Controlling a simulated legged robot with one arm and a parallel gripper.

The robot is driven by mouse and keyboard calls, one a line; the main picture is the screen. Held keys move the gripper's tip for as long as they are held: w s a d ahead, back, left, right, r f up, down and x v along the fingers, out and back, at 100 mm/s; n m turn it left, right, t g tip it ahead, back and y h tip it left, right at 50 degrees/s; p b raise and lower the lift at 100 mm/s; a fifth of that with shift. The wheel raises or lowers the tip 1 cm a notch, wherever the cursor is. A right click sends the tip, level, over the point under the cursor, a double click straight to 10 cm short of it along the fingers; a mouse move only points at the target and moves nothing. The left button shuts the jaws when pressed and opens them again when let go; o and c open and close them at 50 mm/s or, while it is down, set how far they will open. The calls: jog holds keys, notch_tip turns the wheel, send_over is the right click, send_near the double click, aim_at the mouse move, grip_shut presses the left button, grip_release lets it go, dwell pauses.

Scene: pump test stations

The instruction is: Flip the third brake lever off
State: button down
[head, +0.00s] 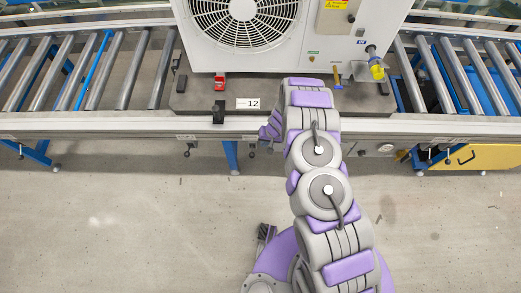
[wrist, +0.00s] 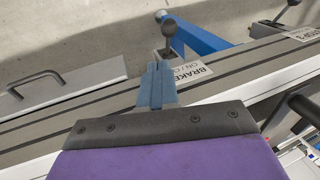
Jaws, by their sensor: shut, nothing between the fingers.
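My gripper (wrist: 155,75) is shut and empty in the wrist view, its narrow blue-grey fingers lying across the rail beside a label reading "BRAKE ON/O…" (wrist: 188,76). In the head view my gripper (head: 268,134) is at the conveyor's front rail, partly hidden by my arm. A dark-knobbed lever (head: 252,150) hangs under the rail beside it, and another (head: 187,150) hangs further left. Which lever is the third, and its setting, I cannot tell.
A white fan unit (head: 290,60) stands on a board labelled 12 on the roller conveyor (head: 95,75). A yellow cabinet (head: 485,157) stands at right; the floor in front is clear.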

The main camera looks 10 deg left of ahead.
aim_at(252, 152)
dwell(0.3)
jog(key=b+x, duration=0.2)
jog(key=x, duration=0.8)
dwell(0.4)
